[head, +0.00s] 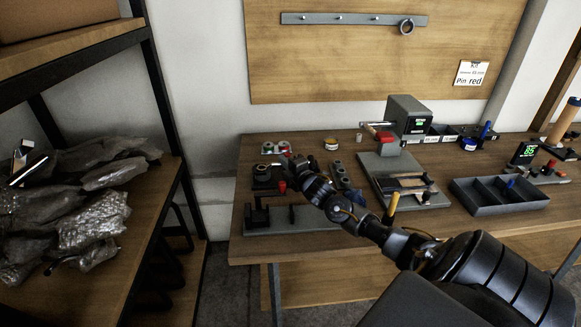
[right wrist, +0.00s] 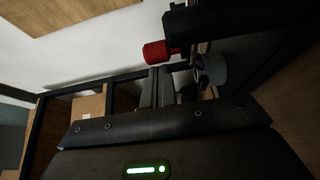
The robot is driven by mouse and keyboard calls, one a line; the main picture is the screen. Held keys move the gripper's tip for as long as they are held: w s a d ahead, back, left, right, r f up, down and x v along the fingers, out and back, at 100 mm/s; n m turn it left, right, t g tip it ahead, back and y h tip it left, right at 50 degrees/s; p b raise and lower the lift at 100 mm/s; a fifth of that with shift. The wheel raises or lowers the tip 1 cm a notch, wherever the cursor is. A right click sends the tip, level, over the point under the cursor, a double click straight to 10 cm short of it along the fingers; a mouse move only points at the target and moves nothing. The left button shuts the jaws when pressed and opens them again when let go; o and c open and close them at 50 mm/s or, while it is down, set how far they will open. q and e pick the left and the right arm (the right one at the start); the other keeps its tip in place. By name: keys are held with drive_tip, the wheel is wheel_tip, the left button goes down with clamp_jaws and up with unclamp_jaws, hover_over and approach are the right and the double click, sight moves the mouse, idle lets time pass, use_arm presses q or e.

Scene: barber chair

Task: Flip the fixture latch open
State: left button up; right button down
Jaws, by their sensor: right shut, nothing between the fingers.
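The fixture (head: 318,216) stands on the left end of the workbench, with a grey base and black upright parts. A red knob (head: 282,187) shows on it, and a red cap (right wrist: 156,53) on a black bar shows in the right wrist view. I take this bar to be the latch; its exact position is hard to tell. My right gripper (head: 298,163) is over the fixture, shut and empty. In the right wrist view its fingers (right wrist: 160,86) are just below the red cap; contact cannot be told. My arm hides part of the fixture. My left gripper is not in view.
A grey divided tray (head: 487,207) and a grey plate with tools (head: 377,163) lie to the right. Small rolls (head: 284,147) stand behind the fixture. A shelf with plastic-wrapped goods (head: 90,215) stands left, across a gap from the workbench (head: 250,247).

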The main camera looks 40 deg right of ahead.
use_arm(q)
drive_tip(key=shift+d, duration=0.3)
use_arm(e)
drive_tip(key=shift+w, duration=0.45)
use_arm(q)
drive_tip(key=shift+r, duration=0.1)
use_arm(e)
drive_tip(key=shift+s+d, duration=0.1)
